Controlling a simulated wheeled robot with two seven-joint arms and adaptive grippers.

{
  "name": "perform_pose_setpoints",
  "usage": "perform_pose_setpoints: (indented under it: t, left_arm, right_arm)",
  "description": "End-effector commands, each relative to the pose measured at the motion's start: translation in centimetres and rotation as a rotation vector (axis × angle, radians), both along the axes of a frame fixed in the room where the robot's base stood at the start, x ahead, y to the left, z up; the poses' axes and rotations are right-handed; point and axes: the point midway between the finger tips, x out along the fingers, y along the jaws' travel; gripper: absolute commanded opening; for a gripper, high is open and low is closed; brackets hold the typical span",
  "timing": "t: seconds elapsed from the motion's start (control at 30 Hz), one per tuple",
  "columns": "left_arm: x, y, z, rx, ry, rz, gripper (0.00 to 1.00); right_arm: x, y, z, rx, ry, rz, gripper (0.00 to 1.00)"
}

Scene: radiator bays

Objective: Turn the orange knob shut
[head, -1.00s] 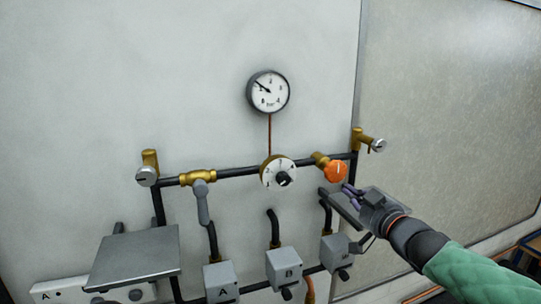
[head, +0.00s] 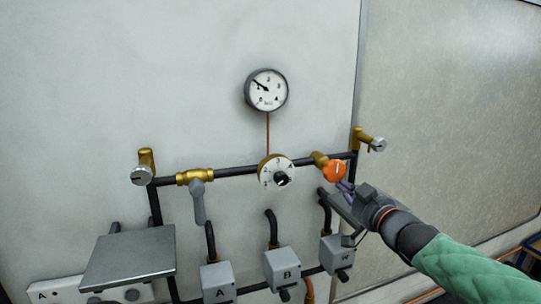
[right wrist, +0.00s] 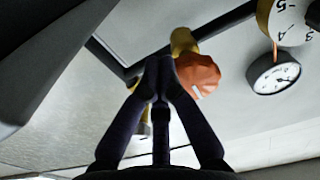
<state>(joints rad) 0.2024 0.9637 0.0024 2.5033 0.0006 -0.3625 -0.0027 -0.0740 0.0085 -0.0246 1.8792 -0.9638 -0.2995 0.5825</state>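The orange knob (head: 334,170) sits on a brass valve at the right part of the dark horizontal pipe, with a pale mark on its face. My right gripper (head: 345,187) is just below and to the right of it. In the right wrist view, the two dark fingers of my right gripper (right wrist: 160,68) meet at their tips, with nothing seen between them. The orange knob (right wrist: 198,75) shows right beside the tips there; I cannot tell whether they touch it. My left gripper is not in view.
A white dial (head: 277,174) and a brass valve with a grey lever (head: 197,200) share the pipe. A round gauge (head: 266,90) hangs above. Grey boxes (head: 282,267) stand below, and a grey shelf (head: 128,257) juts out at lower left.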

Motion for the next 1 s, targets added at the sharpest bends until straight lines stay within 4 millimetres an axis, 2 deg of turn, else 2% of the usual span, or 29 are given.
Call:
perform_pose_setpoints:
  t: [0.5, 1.0]
  left_arm:
    - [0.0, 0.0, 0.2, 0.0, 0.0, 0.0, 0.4]
    - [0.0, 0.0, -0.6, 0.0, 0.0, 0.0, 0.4]
  right_arm:
    - [-0.1, 0.2, 0.5, 0.0, -0.004, 0.001, 0.0]
    - [-0.5, 1.2, 0.5, 0.001, -0.01, 0.002, 0.0]
